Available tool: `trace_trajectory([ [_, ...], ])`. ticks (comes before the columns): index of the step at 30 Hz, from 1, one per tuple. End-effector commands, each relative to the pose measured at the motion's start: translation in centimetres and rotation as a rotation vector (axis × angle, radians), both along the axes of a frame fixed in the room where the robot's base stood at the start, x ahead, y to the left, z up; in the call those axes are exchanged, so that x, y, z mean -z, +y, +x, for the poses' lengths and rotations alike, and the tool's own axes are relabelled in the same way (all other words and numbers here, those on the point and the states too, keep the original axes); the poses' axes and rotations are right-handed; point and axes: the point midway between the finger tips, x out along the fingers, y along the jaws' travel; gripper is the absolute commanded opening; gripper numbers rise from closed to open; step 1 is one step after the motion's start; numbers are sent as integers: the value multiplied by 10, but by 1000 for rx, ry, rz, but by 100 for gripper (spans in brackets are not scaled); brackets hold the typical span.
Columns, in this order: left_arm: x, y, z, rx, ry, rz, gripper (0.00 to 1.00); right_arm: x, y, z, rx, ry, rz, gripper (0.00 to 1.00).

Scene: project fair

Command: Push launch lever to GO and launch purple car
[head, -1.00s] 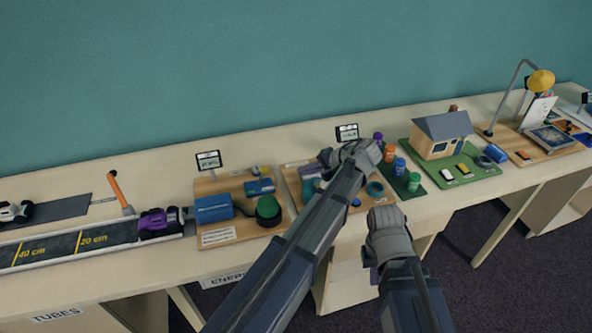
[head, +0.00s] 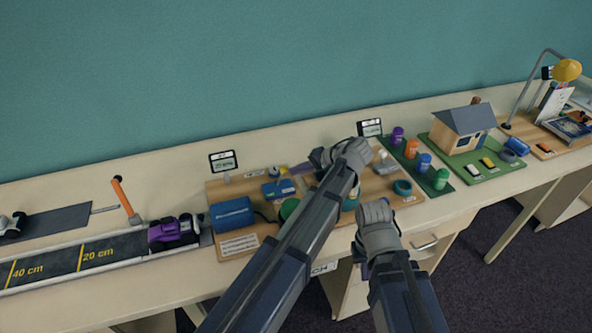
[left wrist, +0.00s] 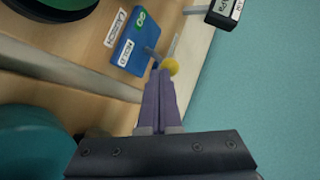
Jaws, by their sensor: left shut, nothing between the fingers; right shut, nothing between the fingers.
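The purple car (head: 173,232) sits at the right end of the dark track in the head view. The blue launch box (head: 278,189) is on a wooden board to its right and shows LAUNCH, HOLD and GO labels in the left wrist view (left wrist: 128,45). Its lever has a yellow knob (left wrist: 169,66). My left gripper (head: 297,169) is shut and empty, its purple fingertips (left wrist: 163,74) right at the knob; I cannot tell whether they touch. The lever's exact setting is unclear. My right gripper (head: 363,267) is shut and empty, low in front of the table edge.
A small display (head: 223,161) stands behind. An orange-handled tool (head: 123,197) is near the track. Bottles and a model house (head: 462,132) stand right.

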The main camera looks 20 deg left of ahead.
Motion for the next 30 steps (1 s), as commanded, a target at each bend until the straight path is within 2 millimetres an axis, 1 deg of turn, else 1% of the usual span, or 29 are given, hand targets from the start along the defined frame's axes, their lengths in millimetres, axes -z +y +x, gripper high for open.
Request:
trace_trajectory([
  [7,-1,1,0,0,-2,-3,0,-1,0,0,0,0,0,0],
  [12,-5,5,-4,0,-22,-34,0,-9,0,0,0,0,0,0],
  [30,-9,12,-9,0,-85,-126,0,-26,0,0,0,0,0,0],
])
